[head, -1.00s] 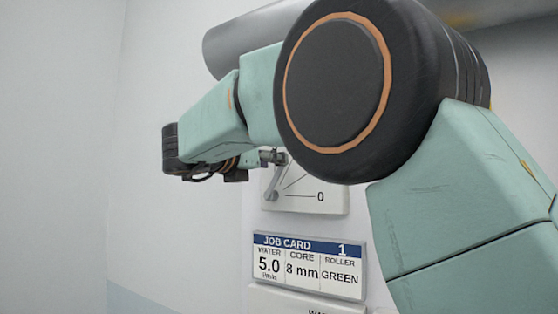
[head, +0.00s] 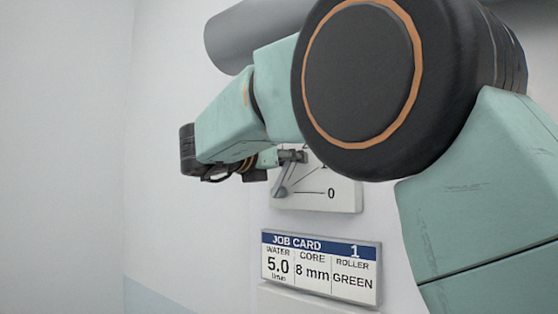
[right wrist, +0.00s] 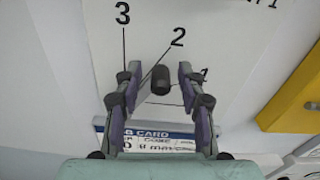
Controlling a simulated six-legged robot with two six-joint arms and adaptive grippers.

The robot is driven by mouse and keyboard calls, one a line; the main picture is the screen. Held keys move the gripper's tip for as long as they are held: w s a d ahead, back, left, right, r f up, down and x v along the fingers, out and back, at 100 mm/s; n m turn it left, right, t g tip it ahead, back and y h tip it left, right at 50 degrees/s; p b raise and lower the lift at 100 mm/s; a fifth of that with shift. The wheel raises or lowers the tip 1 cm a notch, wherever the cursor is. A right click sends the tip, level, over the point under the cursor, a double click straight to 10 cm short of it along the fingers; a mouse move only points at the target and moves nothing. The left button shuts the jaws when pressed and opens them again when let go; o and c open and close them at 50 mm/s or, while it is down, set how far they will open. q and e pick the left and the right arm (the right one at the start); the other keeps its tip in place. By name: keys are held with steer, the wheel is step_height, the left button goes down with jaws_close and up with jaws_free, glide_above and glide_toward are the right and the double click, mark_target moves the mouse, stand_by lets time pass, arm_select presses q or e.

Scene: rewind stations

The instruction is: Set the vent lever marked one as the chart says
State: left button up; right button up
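The vent lever (head: 284,183) is a grey bar on a white dial plate (head: 345,195). It tilts steeply up from its pivot, and its dark knob (right wrist: 160,80) faces the right wrist camera. The plate's marks 3, 2 and 1 show in the right wrist view, the 1 partly covered; 0 shows in the head view. The lever lies near the 2 line, though the fingers cover part of it. My right gripper (right wrist: 157,85) is open, with one finger on each side of the knob and gaps visible. My left gripper is out of view. I see no chart.
A job card (head: 320,268) below the dial reads water 5.0, core 8 mm, roller GREEN, number 1. A grey cylinder (head: 240,38) is behind my arm. A yellow part (right wrist: 290,98) stands at the right of the wrist view. Open wall lies left.

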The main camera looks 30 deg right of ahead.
steer(key=shift+s+a+r, duration=0.25)
steer(key=shift+s+a, duration=0.05)
steer(key=shift+a, duration=0.3)
steer(key=shift+s+a+r, duration=0.25)
steer(key=shift+a, duration=0.3)
steer(key=c, duration=0.4)
steer(key=shift+c, duration=0.8)
steer(key=shift+w+d+f, duration=0.2)
steer(key=shift+w+d, duration=0.05)
steer(key=shift+d, duration=0.05)
jaws_close()
steer(key=shift+s, duration=0.1)
steer(key=shift+f, duration=0.1)
